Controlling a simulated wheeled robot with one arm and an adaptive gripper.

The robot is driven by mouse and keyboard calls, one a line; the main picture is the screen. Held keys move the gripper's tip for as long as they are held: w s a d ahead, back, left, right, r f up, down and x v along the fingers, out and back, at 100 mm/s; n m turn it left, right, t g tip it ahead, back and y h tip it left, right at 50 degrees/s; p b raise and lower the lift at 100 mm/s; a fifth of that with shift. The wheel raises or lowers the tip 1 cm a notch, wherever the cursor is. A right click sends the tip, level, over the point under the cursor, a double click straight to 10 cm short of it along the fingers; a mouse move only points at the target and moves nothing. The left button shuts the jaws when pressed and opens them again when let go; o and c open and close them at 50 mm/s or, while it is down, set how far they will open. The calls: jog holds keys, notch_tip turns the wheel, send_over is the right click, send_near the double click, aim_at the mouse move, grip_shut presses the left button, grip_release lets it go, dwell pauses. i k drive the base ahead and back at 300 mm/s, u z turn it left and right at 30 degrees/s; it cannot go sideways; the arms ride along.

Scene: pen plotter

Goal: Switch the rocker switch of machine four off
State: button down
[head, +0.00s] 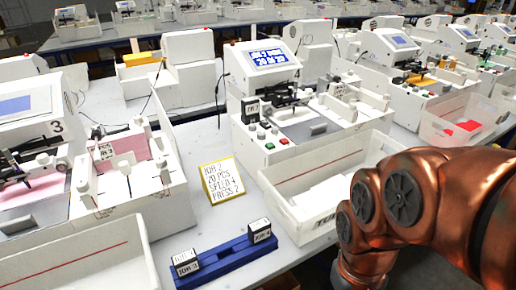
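The middle machine (266,95) is a white plotter with a lit blue and white screen (268,57) that seems to end in "20 OF 20". The machine at left bears the number 3 (56,127). Small green and red controls (268,146) sit on the middle machine's front left. I cannot make out which is a rocker switch or its position. My copper arm enters from the right, in front of the tables. My gripper is not in view.
A yellow-edged note card (222,181) stands on the table left of the middle machine. A blue rack (227,262) with two labelled blocks lies at the front edge. A white bin (268,187) stands before the middle machine, partly behind my arm.

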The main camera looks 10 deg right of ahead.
aim_at(264, 124)
jog(key=u, duration=0.05)
jog(key=k, duration=0.5)
jog(key=u, duration=0.3)
jog(key=i, duration=1)
jog(key=u, duration=0.5)
